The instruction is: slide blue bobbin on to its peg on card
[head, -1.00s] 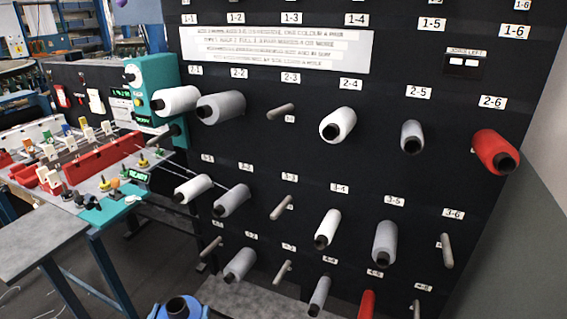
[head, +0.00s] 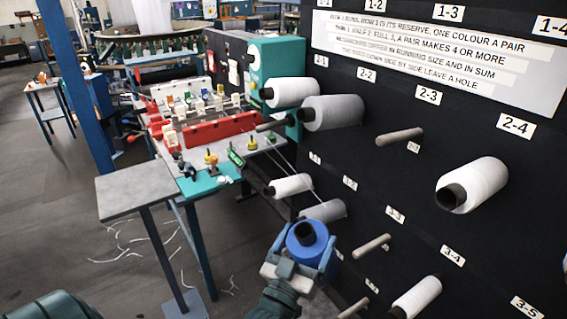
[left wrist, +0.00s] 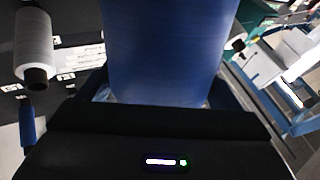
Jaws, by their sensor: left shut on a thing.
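The blue bobbin (head: 308,256) is held in my left gripper (head: 300,262), in front of the lower left part of the black board. Its dark hollow end faces up toward the head camera. In the left wrist view the blue bobbin (left wrist: 165,50) fills the middle, between the jaws. The black board (head: 340,150) carries numbered labels and bare pegs: one under label 2-3 (head: 400,137) and one near label 3-3 (head: 371,246). The bobbin is on no peg. Which peg is its own, I cannot tell. My right gripper is out of view.
White bobbins (head: 474,184) and grey bobbins (head: 332,112) stick out from the board near the bare pegs. A teal machine (head: 268,62) and a bench with red trays (head: 215,130) stand at the left. A grey table (head: 138,188) stands in front. Floor at left is open.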

